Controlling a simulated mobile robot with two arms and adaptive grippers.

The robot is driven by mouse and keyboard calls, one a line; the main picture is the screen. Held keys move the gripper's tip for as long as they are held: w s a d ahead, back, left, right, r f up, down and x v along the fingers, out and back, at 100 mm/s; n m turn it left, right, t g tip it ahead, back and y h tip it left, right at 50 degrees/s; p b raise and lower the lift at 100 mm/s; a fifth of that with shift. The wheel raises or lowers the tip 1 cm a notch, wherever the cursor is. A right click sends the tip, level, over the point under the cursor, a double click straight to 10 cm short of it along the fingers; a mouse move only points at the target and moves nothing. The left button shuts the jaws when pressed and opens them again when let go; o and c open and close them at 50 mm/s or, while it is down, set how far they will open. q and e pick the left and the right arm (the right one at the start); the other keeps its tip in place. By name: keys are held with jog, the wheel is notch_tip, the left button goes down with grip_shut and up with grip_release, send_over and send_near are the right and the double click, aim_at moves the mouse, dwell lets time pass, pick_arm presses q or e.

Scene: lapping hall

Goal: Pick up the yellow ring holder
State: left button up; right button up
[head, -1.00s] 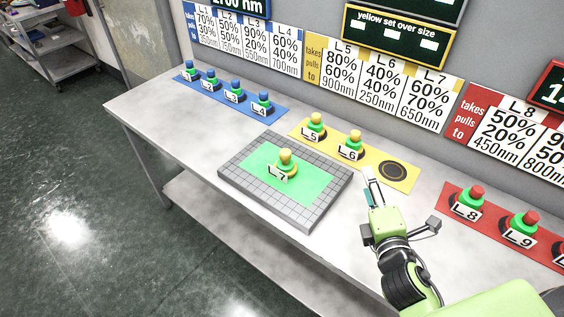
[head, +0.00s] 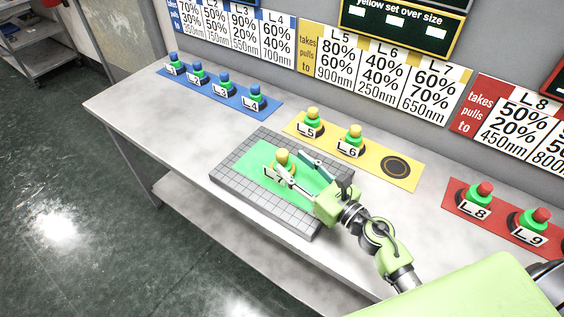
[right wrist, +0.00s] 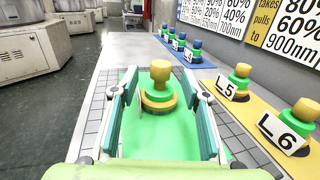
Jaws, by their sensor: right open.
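The yellow ring holder (head: 282,157), with a yellow knob, a green body and a yellow base ring, stands upright on the green patch of the grey gridded block (head: 232,171). My right gripper (head: 294,165) is open, low over the patch, with its fingers pointing at the holder. In the right wrist view the holder (right wrist: 159,88) stands between the two spread fingers, toward their tips, with a gap visible on both sides. Its label is mostly hidden by a finger in the head view. My left gripper is not in view.
Two similar yellow-topped holders, L5 (head: 312,122) and L6 (head: 352,140), stand on the yellow strip (head: 408,184) beside an empty dark circle. Blue-topped holders stand on the blue strip (head: 230,97), red-topped ones on the red strip (head: 502,229). The table's (head: 128,105) left part is clear.

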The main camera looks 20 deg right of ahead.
aim_at(286, 158)
jog(key=shift+w+a+r, duration=0.1)
jog(key=shift+w+a, duration=0.15)
jog(key=shift+w, duration=0.3)
jog(key=x, duration=0.2)
jog(key=p+x, duration=0.1)
jog(key=x, duration=0.1)
jog(key=shift+w+f+p, duration=0.2)
jog(key=shift+w+p, duration=0.1)
jog(key=shift+w, duration=0.05)
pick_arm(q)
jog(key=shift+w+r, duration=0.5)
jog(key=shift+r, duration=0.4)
pick_arm(e)
jog(key=shift+r, duration=0.1)
grip_shut()
